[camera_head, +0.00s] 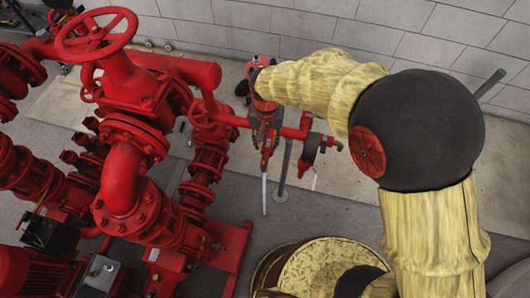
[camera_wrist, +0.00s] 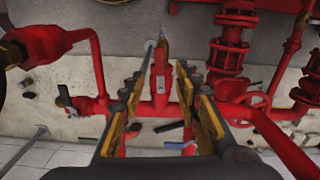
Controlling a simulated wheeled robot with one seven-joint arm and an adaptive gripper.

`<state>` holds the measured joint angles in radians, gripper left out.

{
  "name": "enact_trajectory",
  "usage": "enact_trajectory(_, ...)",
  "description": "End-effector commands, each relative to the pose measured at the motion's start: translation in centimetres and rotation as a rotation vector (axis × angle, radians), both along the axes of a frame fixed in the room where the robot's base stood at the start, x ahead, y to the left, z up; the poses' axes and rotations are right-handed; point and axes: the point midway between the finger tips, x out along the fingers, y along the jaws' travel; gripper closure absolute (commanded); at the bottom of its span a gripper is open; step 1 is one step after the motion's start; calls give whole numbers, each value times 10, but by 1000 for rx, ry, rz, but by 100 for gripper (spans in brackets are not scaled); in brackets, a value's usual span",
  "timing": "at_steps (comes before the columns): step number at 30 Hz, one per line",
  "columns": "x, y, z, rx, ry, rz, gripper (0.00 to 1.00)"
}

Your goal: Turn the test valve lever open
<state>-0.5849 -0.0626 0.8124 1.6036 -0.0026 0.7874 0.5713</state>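In the wrist view my gripper (camera_wrist: 161,82) is open, its yellow-padded fingers either side of a red pipe fitting (camera_wrist: 160,103). In the head view a long pale metal piece (camera_head: 264,192) hangs below the red valve fittings (camera_head: 266,145). My arm partly covers the gripper there, so its fingers are not clear.
A large red handwheel valve (camera_head: 97,35) and thick red pipes stand left. Another red valve with a dark handle (camera_wrist: 66,97) is at left in the wrist view. A grey block wall (camera_head: 350,35) is behind. Floor right of the fittings (camera_head: 335,205) is clear.

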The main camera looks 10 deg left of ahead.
Motion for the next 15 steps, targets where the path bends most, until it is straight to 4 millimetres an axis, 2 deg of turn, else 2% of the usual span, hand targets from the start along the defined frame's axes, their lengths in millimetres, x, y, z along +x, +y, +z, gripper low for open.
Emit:
enact_trajectory(3,-1,-1,-22,-1,3,-1,67)
enact_trajectory(9,-1,-1,-50,0,3,-1,67)
enact_trajectory(15,0,0,-62,1,1,-2,67)
